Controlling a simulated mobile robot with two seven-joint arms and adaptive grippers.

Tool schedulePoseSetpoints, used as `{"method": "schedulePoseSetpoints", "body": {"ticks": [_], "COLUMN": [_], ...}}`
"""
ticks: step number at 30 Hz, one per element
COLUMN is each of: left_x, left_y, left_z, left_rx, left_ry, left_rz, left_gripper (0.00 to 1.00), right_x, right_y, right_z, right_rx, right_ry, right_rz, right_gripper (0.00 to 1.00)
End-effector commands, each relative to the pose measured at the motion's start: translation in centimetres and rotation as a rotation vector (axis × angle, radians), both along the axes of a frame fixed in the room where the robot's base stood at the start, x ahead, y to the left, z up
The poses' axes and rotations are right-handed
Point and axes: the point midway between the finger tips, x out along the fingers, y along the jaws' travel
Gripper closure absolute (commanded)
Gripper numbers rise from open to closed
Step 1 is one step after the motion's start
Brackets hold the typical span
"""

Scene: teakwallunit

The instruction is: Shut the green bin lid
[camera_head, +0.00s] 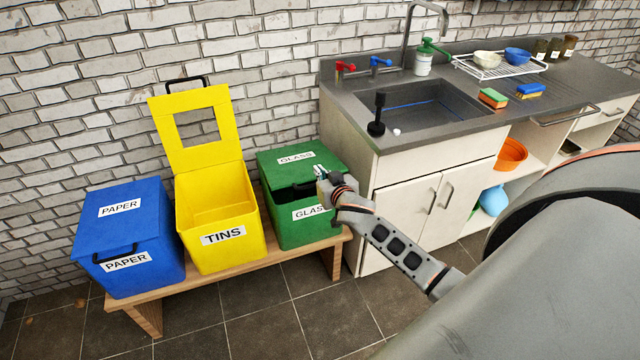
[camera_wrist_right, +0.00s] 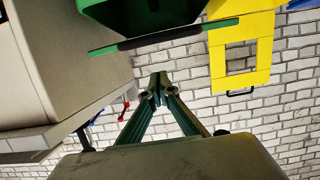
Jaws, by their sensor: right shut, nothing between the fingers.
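The green bin (camera_head: 285,232), labelled GLASS, stands on the right end of a wooden bench in the head view. Its green lid (camera_head: 274,167) is partly down, with a dark gap between it and the bin's front rim. In the right wrist view, the picture is upside down; the lid (camera_wrist_right: 215,27) shows nearly edge-on, with a black handle, apart from the bin (camera_wrist_right: 98,12). My right gripper (camera_head: 320,173) is shut and empty at the lid's right front; its fingertips (camera_wrist_right: 158,84) show in the wrist view. Contact with the lid cannot be told. My left gripper is out of view.
The yellow TINS bin (camera_head: 188,258), lid raised, and the closed blue PAPER bin (camera_head: 165,225) share the bench (camera_head: 143,313). The sink cabinet (camera_head: 384,232) stands close on the right, under a counter with a sink. A brick wall (camera_head: 60,130) is behind. Floor in front is clear.

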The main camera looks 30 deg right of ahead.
Motion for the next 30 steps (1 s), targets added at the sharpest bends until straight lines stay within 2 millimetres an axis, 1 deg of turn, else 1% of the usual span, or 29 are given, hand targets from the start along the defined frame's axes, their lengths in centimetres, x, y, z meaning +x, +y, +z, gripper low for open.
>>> {"method": "schedulePoseSetpoints", "body": {"ticks": [1,6,10,19,22,26,30], "left_x": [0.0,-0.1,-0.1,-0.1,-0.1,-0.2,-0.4], "left_y": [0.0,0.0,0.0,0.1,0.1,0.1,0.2], "left_z": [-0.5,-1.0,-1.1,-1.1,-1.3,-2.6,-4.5], "left_rx": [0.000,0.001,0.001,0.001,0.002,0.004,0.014], "left_ry": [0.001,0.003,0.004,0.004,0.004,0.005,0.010], "left_rz": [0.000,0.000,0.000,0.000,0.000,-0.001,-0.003], "left_gripper": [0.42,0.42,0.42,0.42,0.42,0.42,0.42], "right_x": [-0.4,-0.5,-0.5,-0.5,-0.5,-0.5,-0.5], "right_y": [0.2,0.2,0.2,0.3,0.3,0.5,0.7], "right_z": [-1.7,-3.3,-3.7,-3.8,-3.9,-4.5,-5.6], "right_rx": [0.002,0.001,0.002,0.002,0.003,0.004,0.001], "right_ry": [0.011,0.009,0.008,0.007,0.003,-0.016,-0.050], "right_rz": [0.000,0.001,0.002,0.002,0.003,0.004,0.007], "right_gripper": [1.00,1.00,1.00,1.00,1.00,1.00,1.00]}}
